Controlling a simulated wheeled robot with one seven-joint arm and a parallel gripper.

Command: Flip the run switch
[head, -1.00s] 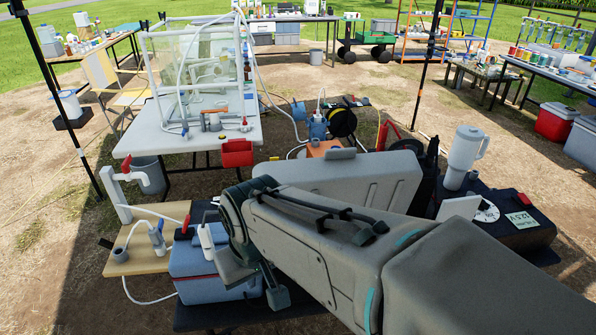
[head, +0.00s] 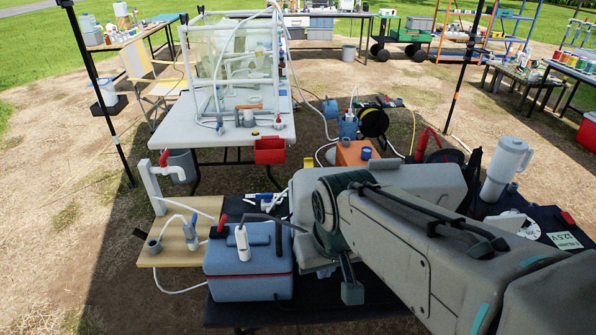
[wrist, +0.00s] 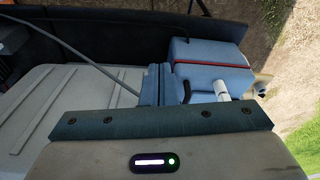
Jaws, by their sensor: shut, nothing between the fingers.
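My gripper (wrist: 158,78) shows in the wrist view with its blue-grey fingers together and nothing between them. In the head view my arm hides most of the gripper. I cannot identify the run switch for certain. A dark unit with a white dial (head: 510,222) stands at the right in the head view, partly behind my arm. In the wrist view the fingers appear in front of a pale ribbed case lid (wrist: 75,100), beside a blue cooler (wrist: 208,52). I cannot tell whether they touch either one.
The blue cooler (head: 247,278) also shows in the head view, with a white bottle-like item (head: 242,242) at it. A white jug (head: 506,168) stands near the dial. A wooden board (head: 175,248) with a tap is at the left.

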